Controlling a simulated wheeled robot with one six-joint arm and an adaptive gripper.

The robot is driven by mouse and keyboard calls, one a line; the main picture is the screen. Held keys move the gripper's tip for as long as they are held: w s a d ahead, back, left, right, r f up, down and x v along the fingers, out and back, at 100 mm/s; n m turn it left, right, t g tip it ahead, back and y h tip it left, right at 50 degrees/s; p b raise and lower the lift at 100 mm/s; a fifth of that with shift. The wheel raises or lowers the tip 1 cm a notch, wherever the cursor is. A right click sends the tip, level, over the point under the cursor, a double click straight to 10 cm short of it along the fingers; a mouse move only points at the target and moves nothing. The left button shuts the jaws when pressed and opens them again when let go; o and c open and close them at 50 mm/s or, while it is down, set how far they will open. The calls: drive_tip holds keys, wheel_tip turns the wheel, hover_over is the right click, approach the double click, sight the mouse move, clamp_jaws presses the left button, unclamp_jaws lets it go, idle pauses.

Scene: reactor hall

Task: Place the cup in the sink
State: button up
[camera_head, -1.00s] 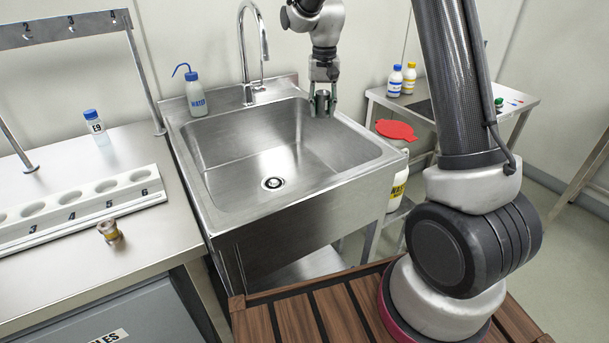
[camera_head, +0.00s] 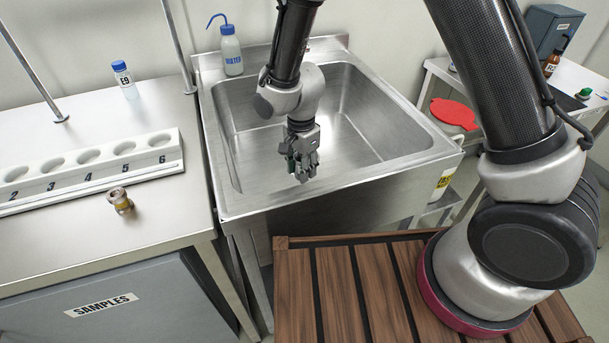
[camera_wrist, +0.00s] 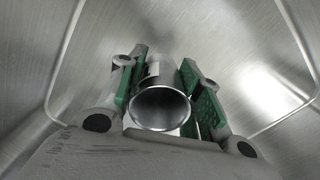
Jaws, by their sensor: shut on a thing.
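The cup (camera_wrist: 161,82) is a small metal cylinder, seen end-on with its round mouth toward the wrist camera. My gripper (camera_wrist: 160,88) is shut on it, with green pads on both sides. In the head view, my gripper (camera_head: 302,168) points down over the front part of the steel sink (camera_head: 365,95); the cup is mostly hidden there by the fingers. The wrist view shows brushed steel sink walls around the cup. I cannot tell the cup's exact height above the basin floor.
A wash bottle (camera_head: 231,52) stands at the sink's back left corner. The left bench holds a white numbered rack (camera_head: 95,165), a small amber vial (camera_head: 120,200) and a blue-capped bottle (camera_head: 125,78).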

drive_tip(key=shift+f, duration=3)
drive_tip(key=shift+f, duration=0.15)
drive_tip(key=o, duration=1)
drive_tip(key=shift+o, duration=0.2)
wheel_tip(320, 180, up, 12)
drive_tip(key=shift+r, duration=0.25)
